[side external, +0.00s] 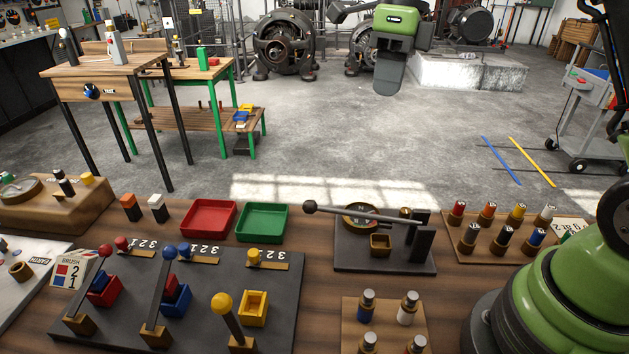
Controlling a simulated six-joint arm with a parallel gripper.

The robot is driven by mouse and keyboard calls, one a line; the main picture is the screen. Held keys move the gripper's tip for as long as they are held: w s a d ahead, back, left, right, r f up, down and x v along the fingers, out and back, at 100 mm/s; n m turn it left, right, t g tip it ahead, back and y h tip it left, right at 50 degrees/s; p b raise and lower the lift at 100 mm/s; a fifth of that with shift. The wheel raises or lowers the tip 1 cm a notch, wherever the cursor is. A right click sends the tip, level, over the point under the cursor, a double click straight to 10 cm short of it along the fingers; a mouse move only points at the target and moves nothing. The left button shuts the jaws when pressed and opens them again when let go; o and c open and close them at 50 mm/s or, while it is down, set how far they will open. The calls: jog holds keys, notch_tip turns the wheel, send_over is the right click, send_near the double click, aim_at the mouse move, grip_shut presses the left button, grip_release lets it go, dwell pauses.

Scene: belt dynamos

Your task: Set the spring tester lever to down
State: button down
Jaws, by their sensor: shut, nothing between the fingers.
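The spring tester stands on a dark base plate (350,262) at the middle right of the bench. Its long grey lever (355,213) runs from a dark upright post on the right to a round knob (310,206) at the left. The lever lies nearly level, with the knob end standing clear above the plate. A round dial (361,210) and a small wooden box (380,244) sit by the lever.
A dark board (190,325) with red, blue and yellow knobbed levers stands to the left. Red (208,218) and green (263,222) trays lie between. Wooden racks of coloured plugs stand right (490,250) and in front (383,325). Space above the tester looks clear.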

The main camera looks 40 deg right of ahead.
aim_at(306, 203)
jog(key=w+a+n+h, duration=0.1)
jog(key=w+a+n, duration=0.3)
jog(key=a, duration=0.6)
jog(key=f, duration=0.4)
jog(key=s+a+f, duration=0.1)
jog(key=f, duration=0.4)
jog(key=a+f, duration=0.1)
jog(key=f, duration=0.4)
jog(key=shift+s+f, duration=0.15)
jog(key=shift+f, duration=0.1)
jog(key=shift+f, duration=0.1)
jog(key=shift+w+a+f+g+h, duration=0.1)
jog(key=shift+a+f+g+h, duration=0.05)
jog(key=shift+f, duration=0.45)
jog(key=shift+w+a+f+g+h, duration=0.1)
jog(key=shift+w+f, duration=0.05)
jog(key=shift+f, duration=0.45)
jog(key=shift+w+a+f+g+h, duration=0.1)
jog(key=shift+a+f+g+h, duration=0.05)
jog(key=shift+f, duration=0.45)
